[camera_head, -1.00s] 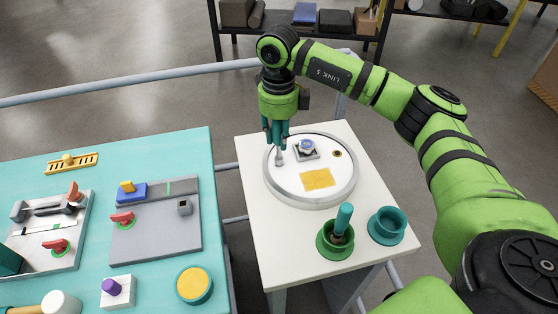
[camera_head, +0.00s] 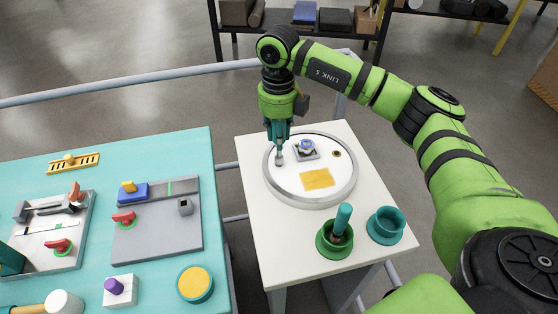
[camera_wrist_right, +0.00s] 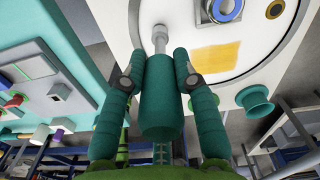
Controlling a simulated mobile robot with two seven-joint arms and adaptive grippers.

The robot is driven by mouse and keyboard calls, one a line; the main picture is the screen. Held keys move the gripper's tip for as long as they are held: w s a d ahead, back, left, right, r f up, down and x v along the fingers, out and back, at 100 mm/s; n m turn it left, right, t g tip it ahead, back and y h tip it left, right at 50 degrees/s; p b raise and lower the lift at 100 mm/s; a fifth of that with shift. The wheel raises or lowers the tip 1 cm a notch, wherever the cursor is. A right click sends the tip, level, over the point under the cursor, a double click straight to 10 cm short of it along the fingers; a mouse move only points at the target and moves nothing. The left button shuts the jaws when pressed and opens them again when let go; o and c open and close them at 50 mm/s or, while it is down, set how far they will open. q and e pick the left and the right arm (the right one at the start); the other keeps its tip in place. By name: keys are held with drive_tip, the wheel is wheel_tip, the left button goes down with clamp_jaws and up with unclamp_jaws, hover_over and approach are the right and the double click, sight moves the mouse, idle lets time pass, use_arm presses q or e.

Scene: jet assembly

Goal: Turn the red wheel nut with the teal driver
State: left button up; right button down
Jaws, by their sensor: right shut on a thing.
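My right gripper (camera_head: 279,136) is shut on the teal driver (camera_wrist_right: 160,100), whose grey tip points down at the left part of the round white plate (camera_head: 285,183). In the right wrist view the fingers (camera_wrist_right: 160,82) lie on both sides of the teal handle. The grey tip (camera_head: 279,158) is over the plate near its rim; I cannot tell whether it touches. I see no red wheel nut on the plate; the tip may hide it. My left gripper is not in view.
The plate carries a blue ring part (camera_head: 307,146) and a yellow patch (camera_head: 318,179). A green holder (camera_head: 333,248) with a teal-handled tool and an empty teal holder (camera_head: 386,226) stand in front. A teal table (camera_head: 150,165) with fixtures is at left.

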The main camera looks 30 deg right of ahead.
drive_tip(key=shift+r, duration=0.5)
drive_tip(key=n, duration=0.3)
drive_tip(key=shift+f+b, duration=0.15)
drive_tip(key=shift+b, duration=0.2)
drive_tip(key=n+b, duration=0.1)
drive_tip(key=n, duration=0.3)
drive_tip(key=shift+n, duration=0.4)
drive_tip(key=n, duration=0.4)
drive_tip(key=shift+b, duration=0.3)
drive_tip(key=n, duration=0.3)
drive_tip(key=shift+f+b, duration=0.65)
drive_tip(key=shift+b, duration=0.05)
